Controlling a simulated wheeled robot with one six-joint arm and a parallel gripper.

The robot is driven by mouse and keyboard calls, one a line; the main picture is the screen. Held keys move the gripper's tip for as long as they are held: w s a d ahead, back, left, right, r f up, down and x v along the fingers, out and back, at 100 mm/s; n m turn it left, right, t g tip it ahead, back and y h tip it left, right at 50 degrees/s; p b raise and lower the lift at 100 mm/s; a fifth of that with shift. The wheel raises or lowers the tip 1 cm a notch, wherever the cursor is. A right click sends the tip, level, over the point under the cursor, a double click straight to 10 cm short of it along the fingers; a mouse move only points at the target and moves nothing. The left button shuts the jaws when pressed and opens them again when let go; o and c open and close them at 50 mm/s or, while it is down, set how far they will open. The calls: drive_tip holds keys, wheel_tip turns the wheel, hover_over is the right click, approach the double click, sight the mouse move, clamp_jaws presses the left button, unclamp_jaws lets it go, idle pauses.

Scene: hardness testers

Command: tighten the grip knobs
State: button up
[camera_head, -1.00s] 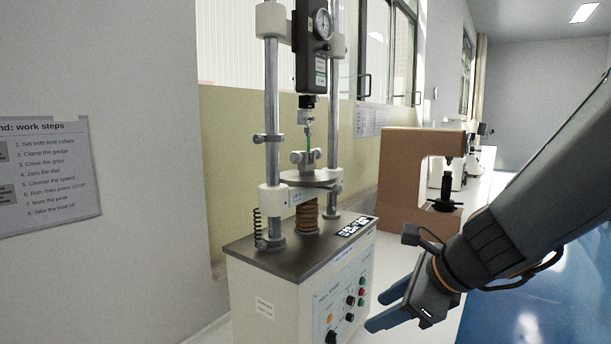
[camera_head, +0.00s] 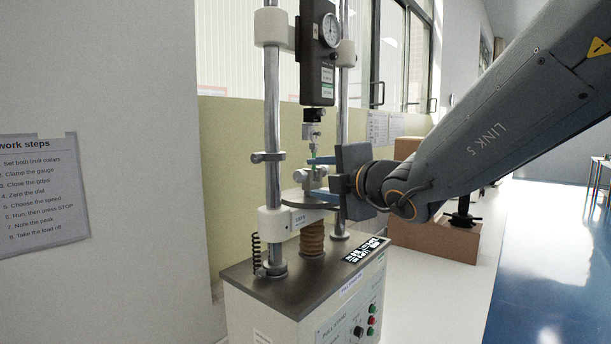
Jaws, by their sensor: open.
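The pull stand (camera_head: 300,270) has two upright columns and a black gauge (camera_head: 318,55) with a round dial at the top. The upper grip (camera_head: 312,122) hangs below the gauge. The lower grip with its small knobs (camera_head: 303,176) stands on the round plate of the crosshead. A thin greenish piece (camera_head: 314,155) shows between the two grips. My gripper (camera_head: 318,178) is open, its blue fingers pointing left at the lower grip from the right side. The fingers partly cover the lower grip; I cannot tell whether they touch a knob.
Columns (camera_head: 272,130) stand left of and behind the grips. A limit collar (camera_head: 268,157) sits on the left column. A control panel (camera_head: 355,315) is on the stand's front. A work-steps sheet (camera_head: 38,190) hangs on the left wall.

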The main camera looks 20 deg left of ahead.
sight(303, 176)
drive_tip(key=shift+p+x, duration=1.15)
drive_tip(key=shift+x, duration=2.15)
drive_tip(key=c, duration=1)
drive_tip(key=shift+c, duration=0.2)
